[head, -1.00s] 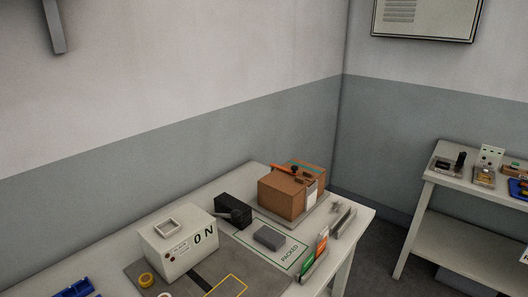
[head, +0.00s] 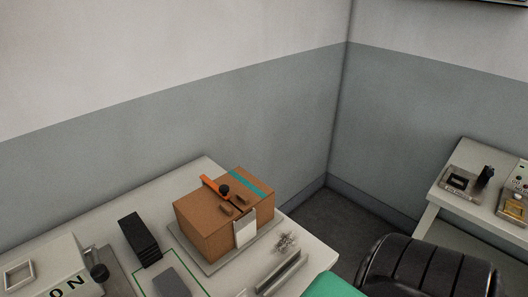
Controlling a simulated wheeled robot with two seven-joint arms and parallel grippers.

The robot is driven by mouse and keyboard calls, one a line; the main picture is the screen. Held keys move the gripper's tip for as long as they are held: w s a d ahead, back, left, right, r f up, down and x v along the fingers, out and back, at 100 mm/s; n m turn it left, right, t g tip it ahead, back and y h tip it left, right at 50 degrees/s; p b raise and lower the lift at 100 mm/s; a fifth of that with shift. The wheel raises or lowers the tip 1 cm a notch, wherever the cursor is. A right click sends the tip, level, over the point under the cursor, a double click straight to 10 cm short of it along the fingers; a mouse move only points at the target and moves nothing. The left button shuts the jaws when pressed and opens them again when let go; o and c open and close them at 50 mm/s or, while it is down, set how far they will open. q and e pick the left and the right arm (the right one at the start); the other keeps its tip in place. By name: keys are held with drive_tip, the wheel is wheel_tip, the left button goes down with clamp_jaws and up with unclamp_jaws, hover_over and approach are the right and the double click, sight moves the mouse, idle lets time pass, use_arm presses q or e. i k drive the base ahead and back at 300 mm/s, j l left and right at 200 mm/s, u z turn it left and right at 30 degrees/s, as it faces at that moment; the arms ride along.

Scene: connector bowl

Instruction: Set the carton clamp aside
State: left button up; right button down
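The carton clamp (head: 212,187), an orange bar with a black knob, lies across the top of a brown cardboard carton (head: 201,226). It appears to be on the carton, though I cannot tell how tightly it grips. The carton is closed, with a teal strip (head: 247,184) on top and a white piece (head: 245,232) on its near side. It stands on a grey plate at the table's far right part. Neither of my grippers is in view.
A black block (head: 140,238) and a grey block (head: 171,282) lie left of the carton. A wiry tangle (head: 285,242) and a metal trough (head: 280,273) are to its right. A black ribbed shape (head: 430,266) and a green patch (head: 329,287), both unidentified, cover the lower right.

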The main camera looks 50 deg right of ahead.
sight(222, 190)
drive_tip(key=l, duration=1.55)
